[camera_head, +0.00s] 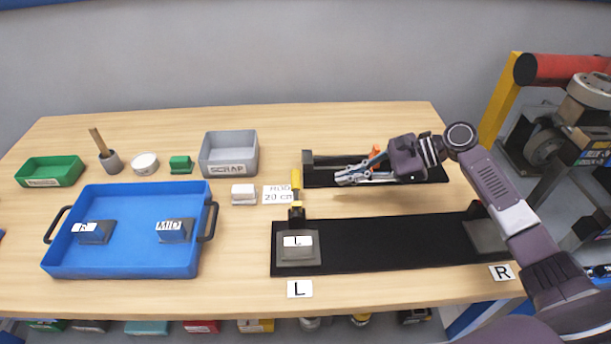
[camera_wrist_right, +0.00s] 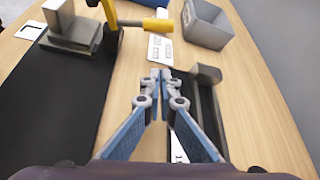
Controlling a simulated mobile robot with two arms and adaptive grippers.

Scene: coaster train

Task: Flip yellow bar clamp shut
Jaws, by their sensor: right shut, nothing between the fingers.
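The yellow bar clamp (camera_head: 296,186) stands upright at the back of the black base (camera_head: 390,240), behind the grey block marked L (camera_head: 298,258). My left gripper is not in view.
A black rail (camera_head: 320,178) with an orange part (camera_head: 376,152) lies behind and under my right gripper. A white 20 cm card (camera_head: 277,195), a grey SCRAP bin (camera_head: 228,163) and a blue tray (camera_head: 125,200) are to the left. Bare wood lies between rail and base.

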